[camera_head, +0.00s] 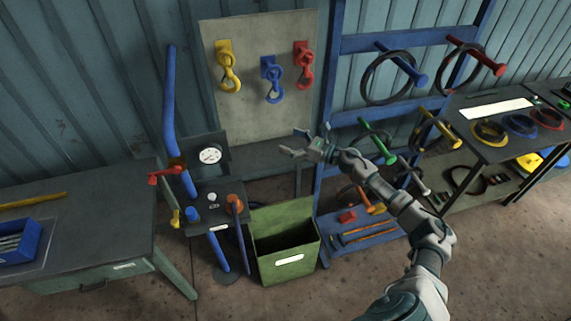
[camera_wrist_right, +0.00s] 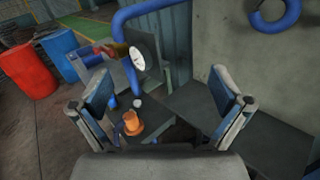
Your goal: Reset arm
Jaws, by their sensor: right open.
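My right arm reaches in from the lower right in the head view. Its gripper (camera_head: 294,144) is open and empty in front of the grey panel, above the green bin. In the right wrist view the two blue-padded fingers stand wide apart (camera_wrist_right: 164,103) with nothing held between them. Beyond them is the stand with a blue pipe (camera_head: 170,100), a white gauge (camera_head: 210,155) and an orange knob (camera_wrist_right: 132,122). The gripper appears apart from all of these. My left gripper is not in view.
A green open bin (camera_head: 287,262) stands below. The grey panel (camera_head: 260,105) holds yellow, blue and red hooks. A blue rack (camera_head: 395,40) with coils is behind my right arm. A workbench (camera_head: 100,215) is at left, a dark table (camera_head: 500,150) at right. Bare floor lies in front.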

